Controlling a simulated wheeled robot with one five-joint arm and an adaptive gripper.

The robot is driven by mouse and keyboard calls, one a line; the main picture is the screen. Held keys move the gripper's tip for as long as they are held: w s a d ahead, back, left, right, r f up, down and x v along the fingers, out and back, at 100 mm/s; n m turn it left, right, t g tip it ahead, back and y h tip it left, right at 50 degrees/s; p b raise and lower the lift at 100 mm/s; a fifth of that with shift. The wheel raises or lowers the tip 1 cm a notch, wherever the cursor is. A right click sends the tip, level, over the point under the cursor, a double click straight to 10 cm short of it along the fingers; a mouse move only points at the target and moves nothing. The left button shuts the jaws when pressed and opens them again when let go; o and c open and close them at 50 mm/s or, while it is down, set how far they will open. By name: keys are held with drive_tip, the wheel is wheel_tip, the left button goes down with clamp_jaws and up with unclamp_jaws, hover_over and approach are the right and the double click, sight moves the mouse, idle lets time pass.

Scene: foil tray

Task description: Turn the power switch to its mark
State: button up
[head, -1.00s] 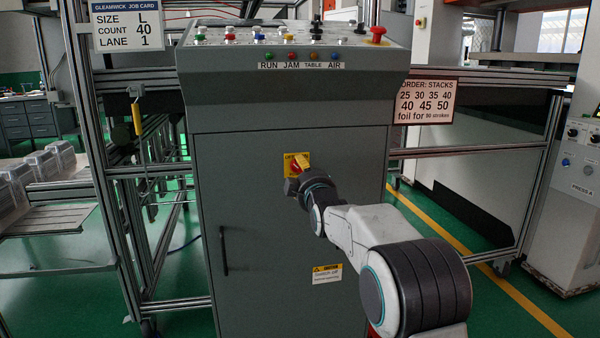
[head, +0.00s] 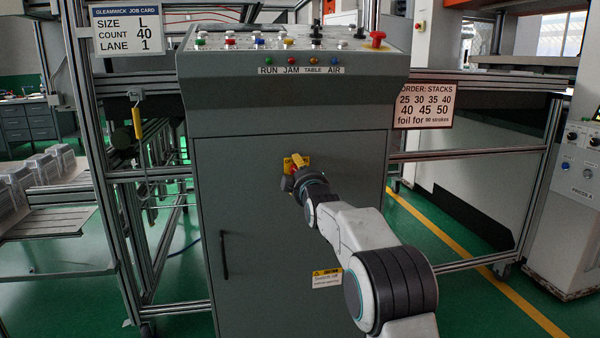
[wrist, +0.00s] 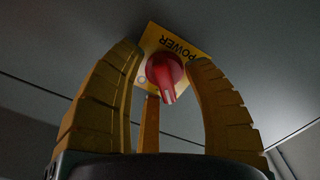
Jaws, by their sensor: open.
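The power switch is a red knob (wrist: 164,72) on a yellow plate (wrist: 184,44) lettered POWER, on the grey cabinet front. In the wrist view the plate looks tilted and its lettering inverted. The knob's raised grip points down and slightly right there. A small pale round sign shows at the plate's left edge; I cannot tell whether it is the mark. My gripper (wrist: 165,70) is open, its yellow fingers on either side of the knob with gaps visible. In the head view my gripper (head: 296,168) covers most of the switch; the plate's edge (head: 304,158) shows.
The grey cabinet (head: 245,200) has a black handle (head: 224,255) at left and a caution label (head: 327,279) low down. Its sloped top carries buttons and a red mushroom button (head: 377,38). Metal frames stand on both sides.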

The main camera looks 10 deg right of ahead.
clamp_jaws()
idle(0.3)
drive_tip(key=shift+m, duration=0.4)
drive_tip(key=m+b, duration=0.1)
drive_tip(key=m, duration=0.2)
drive_tip(key=shift+f, duration=0.2)
drive_tip(key=m+b, duration=0.1)
drive_tip(key=m, duration=0.9)
drive_tip(key=shift+f+b, duration=0.1)
drive_tip(key=shift+b, duration=0.2)
drive_tip(key=shift+a+m, duration=0.1)
drive_tip(key=shift+m, duration=1.9)
